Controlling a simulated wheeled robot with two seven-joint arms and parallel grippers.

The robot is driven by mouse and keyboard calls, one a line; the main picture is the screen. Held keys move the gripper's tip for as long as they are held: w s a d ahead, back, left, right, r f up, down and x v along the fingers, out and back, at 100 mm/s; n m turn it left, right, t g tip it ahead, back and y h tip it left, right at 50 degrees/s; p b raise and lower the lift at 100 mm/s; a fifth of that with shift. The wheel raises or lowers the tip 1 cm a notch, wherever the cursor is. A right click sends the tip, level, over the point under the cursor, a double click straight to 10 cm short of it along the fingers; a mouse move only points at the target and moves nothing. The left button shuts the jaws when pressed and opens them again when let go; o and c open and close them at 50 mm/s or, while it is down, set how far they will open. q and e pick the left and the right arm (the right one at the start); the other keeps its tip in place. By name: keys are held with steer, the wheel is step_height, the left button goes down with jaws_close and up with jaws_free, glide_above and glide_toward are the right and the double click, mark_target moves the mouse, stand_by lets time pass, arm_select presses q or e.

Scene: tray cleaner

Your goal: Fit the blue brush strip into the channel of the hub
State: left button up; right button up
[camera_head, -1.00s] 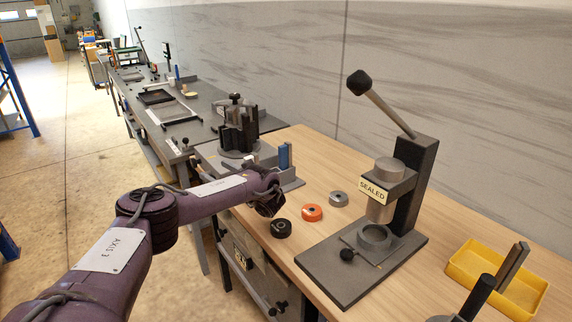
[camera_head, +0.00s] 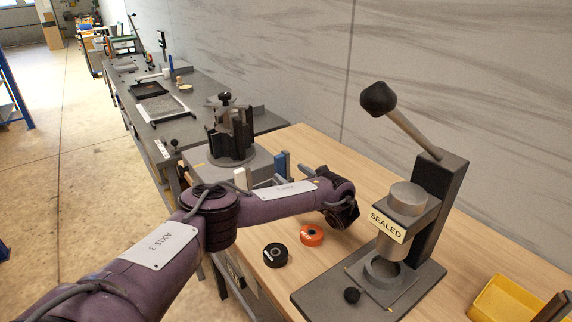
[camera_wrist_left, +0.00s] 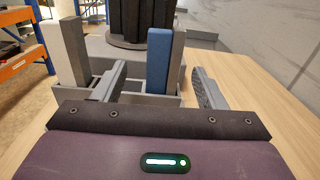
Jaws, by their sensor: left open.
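The blue brush strip (camera_wrist_left: 158,58) stands upright in a grey holder box (camera_wrist_left: 140,99) in the left wrist view. In the head view the strip (camera_head: 281,163) shows just beyond my left forearm. The hub is the dark slotted cylinder (camera_head: 232,138) on a grey base, behind and left of the strip. It also shows in the wrist view (camera_wrist_left: 141,18), its top cut off. My left gripper (camera_wrist_left: 161,72) is open, one finger to each side of the strip's image, not closed on it.
A grey-white strip (camera_wrist_left: 69,52) stands at the holder's left. A press marked SEALED (camera_head: 405,205) stands right of my gripper. A black ring (camera_head: 275,255) and an orange ring (camera_head: 312,235) lie nearby. A yellow tray (camera_head: 490,300) is at lower right.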

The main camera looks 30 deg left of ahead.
mark_target(283, 162)
arm_select(q)
steer(key=shift+w+a, duration=0.9)
steer(key=shift+w, duration=0.05)
steer(key=a, duration=0.1)
steer(key=a+r+p, duration=0.1)
steer(key=shift+w+a+r, duration=0.1)
steer(key=shift+a+r, duration=0.1)
steer(key=shift+a, duration=0.2)
steer(key=shift+w+a+f, duration=0.15)
steer(key=shift+w+a, duration=0.15)
steer(key=shift+a, duration=0.25)
steer(key=shift+w+a+f, duration=0.15)
steer(key=shift+w+a, duration=0.15)
steer(key=shift+a, duration=0.2)
steer(key=shift+w+a, duration=0.15)
steer(key=shift+a, duration=0.25)
steer(key=c, duration=1.2)
steer(key=shift+o, duration=0.2)
arm_select(e)
steer(key=shift+s+r, duration=0.45)
